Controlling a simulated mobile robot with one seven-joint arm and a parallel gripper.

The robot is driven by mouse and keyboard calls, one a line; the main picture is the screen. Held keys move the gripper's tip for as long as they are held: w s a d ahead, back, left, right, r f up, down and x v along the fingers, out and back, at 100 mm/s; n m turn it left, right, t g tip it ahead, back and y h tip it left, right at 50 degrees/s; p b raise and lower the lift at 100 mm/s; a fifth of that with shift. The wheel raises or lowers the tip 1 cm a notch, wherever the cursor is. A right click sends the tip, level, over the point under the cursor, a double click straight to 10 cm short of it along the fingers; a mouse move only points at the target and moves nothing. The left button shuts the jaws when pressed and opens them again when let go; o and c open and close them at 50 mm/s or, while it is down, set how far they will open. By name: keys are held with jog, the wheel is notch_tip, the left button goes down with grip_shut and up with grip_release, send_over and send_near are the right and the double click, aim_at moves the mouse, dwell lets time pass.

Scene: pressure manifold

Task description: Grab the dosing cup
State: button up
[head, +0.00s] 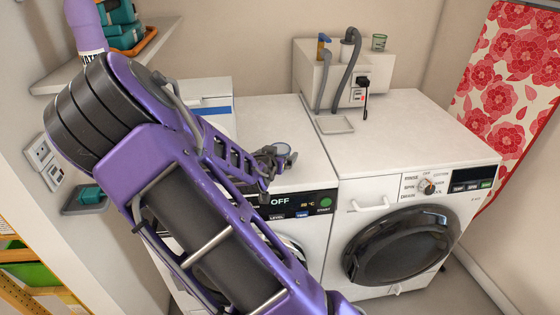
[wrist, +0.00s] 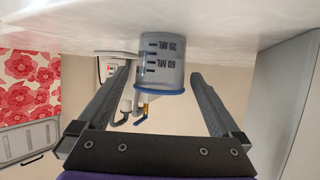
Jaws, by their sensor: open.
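The dosing cup (wrist: 160,72) is a clear grey cup with a blue rim and printed ML marks. It stands on the white top of the left machine and shows upside down in the wrist view. In the head view the cup (head: 283,148) is small and partly hidden by my gripper (head: 275,158). In the wrist view my gripper (wrist: 161,82) is open, with one finger on each side of the cup. Gaps show between the cup and both fingers.
A shelf (head: 150,50) is on the left wall.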

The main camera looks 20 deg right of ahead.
jog(key=shift+x, duration=1.05)
jog(key=shift+c, duration=0.2)
jog(key=c, duration=1.3)
jog(key=shift+r, duration=0.2)
